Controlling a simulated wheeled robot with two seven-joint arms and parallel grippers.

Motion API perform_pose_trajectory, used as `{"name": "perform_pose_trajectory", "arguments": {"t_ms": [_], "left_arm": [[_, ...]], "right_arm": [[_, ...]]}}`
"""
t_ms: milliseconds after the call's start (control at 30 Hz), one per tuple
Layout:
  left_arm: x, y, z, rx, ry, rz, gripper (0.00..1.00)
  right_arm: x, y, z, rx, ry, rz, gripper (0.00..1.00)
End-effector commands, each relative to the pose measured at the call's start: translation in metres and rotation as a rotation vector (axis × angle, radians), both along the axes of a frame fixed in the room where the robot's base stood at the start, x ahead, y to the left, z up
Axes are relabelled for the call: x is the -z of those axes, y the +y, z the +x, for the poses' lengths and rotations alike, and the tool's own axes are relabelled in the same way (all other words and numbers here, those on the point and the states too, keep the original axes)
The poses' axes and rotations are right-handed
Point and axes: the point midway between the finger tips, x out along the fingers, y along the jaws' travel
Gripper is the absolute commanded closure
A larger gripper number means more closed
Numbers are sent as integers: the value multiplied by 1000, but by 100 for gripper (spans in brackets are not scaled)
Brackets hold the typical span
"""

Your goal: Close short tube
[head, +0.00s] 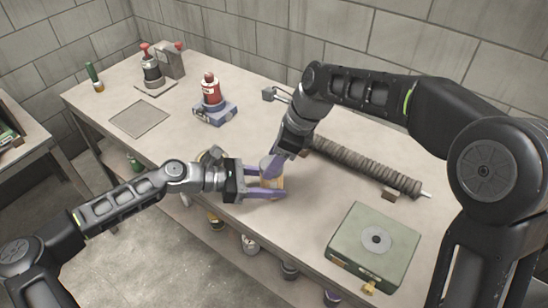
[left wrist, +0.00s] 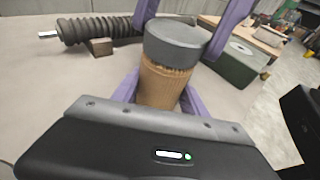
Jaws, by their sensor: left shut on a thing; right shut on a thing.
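The short tube (left wrist: 163,86) is tan and ribbed and stands upright in the left wrist view. My left gripper (head: 270,187) is shut on its body, with purple fingers on both sides. A round grey cap (left wrist: 176,42) sits at the tube's top end and looks in contact with it; whether it is fully seated I cannot tell. My right gripper (head: 276,165) comes down from above and is shut on the cap, its purple fingers on either side in the left wrist view (left wrist: 226,25). In the head view the fingers hide most of the tube and cap.
A long ribbed tube (head: 367,167) lies behind on wooden blocks. A green box (head: 345,236) with a round disc stands at the front right. The table's front edge is close to my left gripper.

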Motion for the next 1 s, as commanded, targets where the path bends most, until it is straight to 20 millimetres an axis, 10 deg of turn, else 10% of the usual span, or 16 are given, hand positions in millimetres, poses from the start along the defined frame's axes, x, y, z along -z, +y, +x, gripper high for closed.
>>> {"name": "perform_pose_trajectory", "arguments": {"t_ms": [333, 733, 767, 1000], "left_arm": [[0, 0, 0, 1, 0, 1, 100], [0, 0, 0, 0, 0, 1, 100], [0, 0, 0, 0, 0, 1, 100], [0, 0, 0, 0, -1, 1, 100]], "right_arm": [[0, 4, -4, 603, -7, -2, 83], [-1, 2, -3, 706, -4, 5, 83], [-1, 2, -3, 706, -4, 5, 45], [0, 2, -3, 705, -4, 4, 25]]}}
